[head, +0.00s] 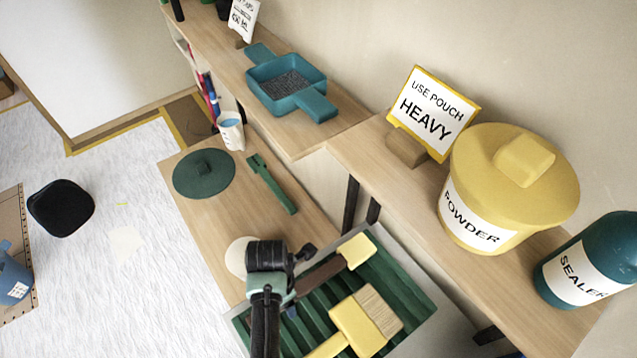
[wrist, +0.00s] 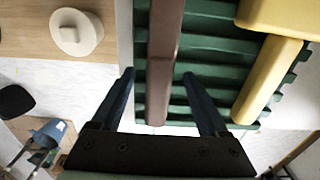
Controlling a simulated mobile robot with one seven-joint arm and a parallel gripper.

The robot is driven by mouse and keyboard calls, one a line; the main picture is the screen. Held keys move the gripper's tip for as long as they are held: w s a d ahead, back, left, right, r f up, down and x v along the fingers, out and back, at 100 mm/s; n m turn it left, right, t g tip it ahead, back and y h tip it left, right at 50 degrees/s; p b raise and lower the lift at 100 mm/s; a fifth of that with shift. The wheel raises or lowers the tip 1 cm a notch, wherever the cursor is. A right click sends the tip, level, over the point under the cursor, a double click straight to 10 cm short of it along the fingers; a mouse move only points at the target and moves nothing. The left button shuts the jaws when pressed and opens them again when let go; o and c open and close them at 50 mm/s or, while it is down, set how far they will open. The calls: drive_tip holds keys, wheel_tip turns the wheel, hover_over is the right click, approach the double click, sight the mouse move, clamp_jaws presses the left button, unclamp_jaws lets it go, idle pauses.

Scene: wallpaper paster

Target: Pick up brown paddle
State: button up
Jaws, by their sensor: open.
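The brown paddle lies on the dark green ribbed tray (head: 405,285). Its brown handle (head: 320,274) shows in the head view, leading to a pale yellow block (head: 356,250); my arm hides its near end. In the wrist view, the brown handle (wrist: 162,55) runs down between the two fingers of my gripper (wrist: 158,76). The gripper is open, with one finger on each side of the handle and gaps on both sides. I cannot tell how far above the tray the fingertips are.
A yellow brush (head: 358,322) lies on the tray right of the paddle; its handle (wrist: 265,80) is close to my right finger. A cream round lid (wrist: 76,32) is at left. A green scraper (head: 272,184) and a green disc (head: 204,173) lie on the bench behind.

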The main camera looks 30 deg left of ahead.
clamp_jaws()
idle(0.3)
drive_tip(key=shift+r, duration=0.1)
wheel_tip(320, 180, up, 10)
drive_tip(key=c, duration=0.7)
unclamp_jaws()
clamp_jaws()
